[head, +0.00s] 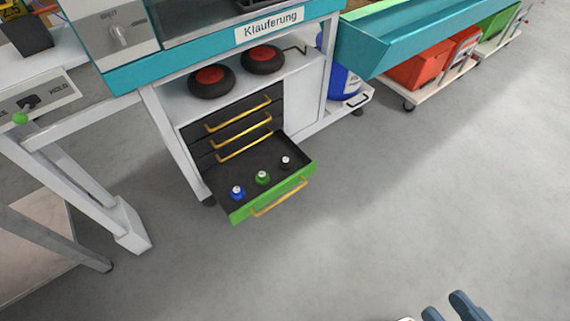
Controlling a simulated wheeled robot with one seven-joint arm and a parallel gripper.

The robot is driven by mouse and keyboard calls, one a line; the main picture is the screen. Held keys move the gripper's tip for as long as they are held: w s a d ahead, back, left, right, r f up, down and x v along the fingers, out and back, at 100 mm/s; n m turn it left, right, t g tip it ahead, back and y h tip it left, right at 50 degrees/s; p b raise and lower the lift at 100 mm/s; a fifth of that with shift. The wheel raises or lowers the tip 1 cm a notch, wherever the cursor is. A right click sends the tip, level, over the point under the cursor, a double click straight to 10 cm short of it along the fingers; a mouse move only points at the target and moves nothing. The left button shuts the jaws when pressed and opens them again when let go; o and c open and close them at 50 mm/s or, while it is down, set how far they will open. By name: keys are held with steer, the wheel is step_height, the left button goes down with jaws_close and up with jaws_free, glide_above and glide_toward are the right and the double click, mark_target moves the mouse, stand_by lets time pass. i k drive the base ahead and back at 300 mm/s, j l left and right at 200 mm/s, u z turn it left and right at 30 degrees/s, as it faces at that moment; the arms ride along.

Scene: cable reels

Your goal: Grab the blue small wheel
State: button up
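The blue small wheel (237,193) sits upright in the open bottom drawer (268,178), at its left end. It has a pale top. A green small wheel (262,178) and a black one (285,162) stand in a row to its right, apart from it. Two blue-grey tips, which look like those of my gripper (449,309), show at the bottom edge, right of centre. They are far to the lower right of the drawer, over the floor. The rest of the gripper is cut off, so its opening is unclear.
The drawer has a green front with a yellow handle (279,198). Closed drawers are above it. Two black wheels with red hubs (210,81) lie on the shelf. A white table leg (128,225) stands to the left. The grey floor (400,200) is clear.

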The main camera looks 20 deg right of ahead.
mark_target(237, 194)
steer(key=u, duration=0.6)
steer(key=i+l+u, duration=0.45)
steer(key=l+u, duration=0.15)
steer(key=i+l+u, duration=0.3)
steer(key=i+l, duration=0.1)
steer(key=l, duration=0.35)
steer(key=i+l+u, duration=0.1)
steer(key=l, duration=0.35)
steer(key=i+l, duration=0.15)
steer(key=l, duration=0.3)
